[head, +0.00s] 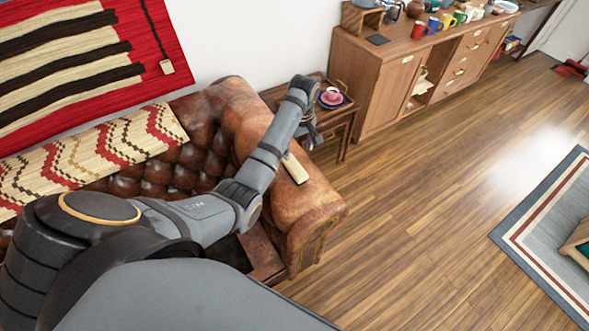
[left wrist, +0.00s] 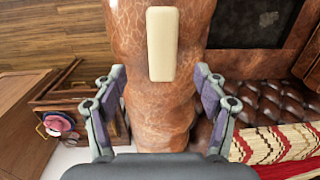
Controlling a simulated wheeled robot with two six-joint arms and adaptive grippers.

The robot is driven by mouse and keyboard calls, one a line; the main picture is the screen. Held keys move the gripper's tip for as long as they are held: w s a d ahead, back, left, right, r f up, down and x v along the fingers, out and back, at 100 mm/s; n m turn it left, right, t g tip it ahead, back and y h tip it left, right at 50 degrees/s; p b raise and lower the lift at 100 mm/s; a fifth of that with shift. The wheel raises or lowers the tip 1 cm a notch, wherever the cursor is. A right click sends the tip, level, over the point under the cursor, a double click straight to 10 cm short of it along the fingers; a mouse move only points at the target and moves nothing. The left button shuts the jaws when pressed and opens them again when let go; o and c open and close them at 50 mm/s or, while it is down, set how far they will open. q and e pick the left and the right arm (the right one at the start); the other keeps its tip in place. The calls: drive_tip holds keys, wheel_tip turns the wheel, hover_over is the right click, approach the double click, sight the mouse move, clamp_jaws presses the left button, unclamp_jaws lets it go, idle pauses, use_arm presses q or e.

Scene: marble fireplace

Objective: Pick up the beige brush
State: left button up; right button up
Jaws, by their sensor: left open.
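The beige brush (head: 296,168) lies on top of the rounded arm of the brown leather sofa (head: 310,205). Only its plain, pale, oblong upper side shows. In the left wrist view the brush (left wrist: 162,40) lies lengthwise up the picture, near the top middle. My left gripper (left wrist: 160,76) is open, with its two fingers apart on either side of the brush's near end in the picture. Nothing is between its pads that I can see held. In the head view my left gripper (head: 311,132) is partly hidden by my arm, just beyond the brush. My right gripper does not show.
A small wooden side table (head: 342,115) with a pink cup (head: 332,94) on a saucer stands close beside the left gripper. A wooden sideboard (head: 385,85) with colourful mugs is behind. A patterned throw (head: 90,160) covers the sofa back.

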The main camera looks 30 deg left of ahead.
sight(295, 166)
use_arm(q)
wheel_tip(295, 166, down, 5)
drive_tip(key=shift+s+a+f, duration=0.1)
drive_tip(key=shift+a, duration=0.05)
drive_tip(key=f, duration=0.1)
drive_tip(key=f+p, duration=0.1)
drive_tip(key=f, duration=0.3)
drive_tip(key=shift+s+a+f, duration=0.1)
drive_tip(key=shift+s+a, duration=0.1)
drive_tip(key=shift+a, duration=0.15)
drive_tip(key=c, duration=1.3)
drive_tip(key=shift+r, duration=0.5)
drive_tip(key=r, duration=0.3)
drive_tip(key=shift+s+p, duration=0.3)
drive_tip(key=shift+p, duration=0.1)
drive_tip(key=s+a+r+p, duration=0.1)
drive_tip(key=s+r+p, duration=0.1)
drive_tip(key=s+r, duration=0.7)
drive_tip(key=s, duration=0.4)
drive_tip(key=shift+s+p, duration=0.2)
drive_tip(key=shift+p, duration=0.15)
